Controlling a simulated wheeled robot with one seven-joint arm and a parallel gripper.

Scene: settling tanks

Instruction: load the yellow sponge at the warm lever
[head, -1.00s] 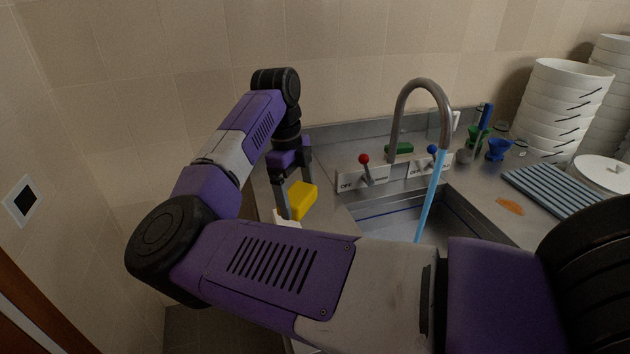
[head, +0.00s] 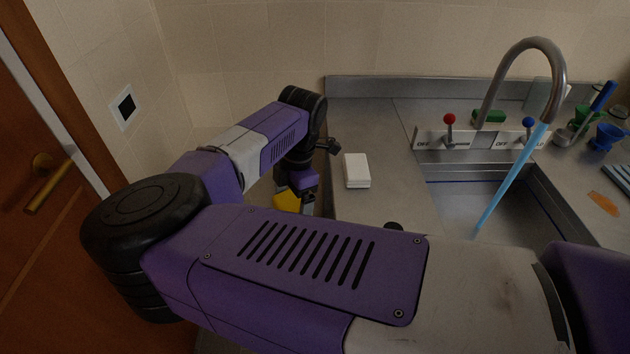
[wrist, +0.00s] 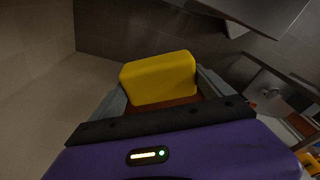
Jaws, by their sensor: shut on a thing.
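The yellow sponge (head: 286,202) is held in my gripper (head: 299,203), off the left edge of the counter in the head view. My arm hides part of it. In the wrist view the sponge (wrist: 160,77) sits between both fingers, with a brown-orange lower part. The warm lever, with a red knob (head: 450,118), stands on a white labelled panel behind the sink, to the right of my gripper. A lever with a blue knob (head: 528,122) stands further right.
A white block (head: 356,170) lies on the counter's left part (head: 385,200). Blue-tinted water (head: 508,180) runs from the curved tap (head: 540,45) into the sink (head: 520,215). A green block (head: 489,117) lies behind the levers. A wooden door (head: 60,200) is at the left.

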